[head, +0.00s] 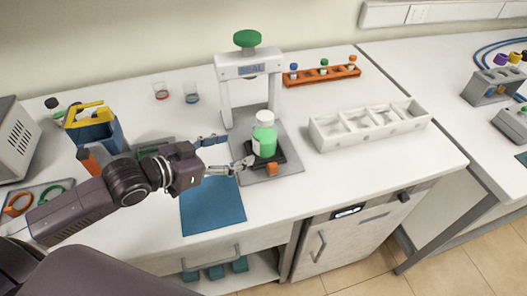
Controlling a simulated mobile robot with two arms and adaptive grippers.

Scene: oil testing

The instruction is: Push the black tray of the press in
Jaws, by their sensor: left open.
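The press (229,90) is a white frame with a green knob on top and a grey base plate. Its black tray (284,155) lies on the front part of the base plate, with an orange block (271,169) at its front edge. A clear bottle with green contents and a white cap (264,137) stands on the tray. My left gripper (238,149) is open and empty, just left of the tray and bottle. Its nearer finger tip is close to the tray's left edge; I cannot tell if it touches. My right gripper is not in view.
A blue mat (212,209) lies in front of the left gripper. A white compartment box (370,138) stands to the right. An orange rack (322,76) with small vials is behind it. Two small beakers (191,93) and a blue-yellow container (93,128) are to the left.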

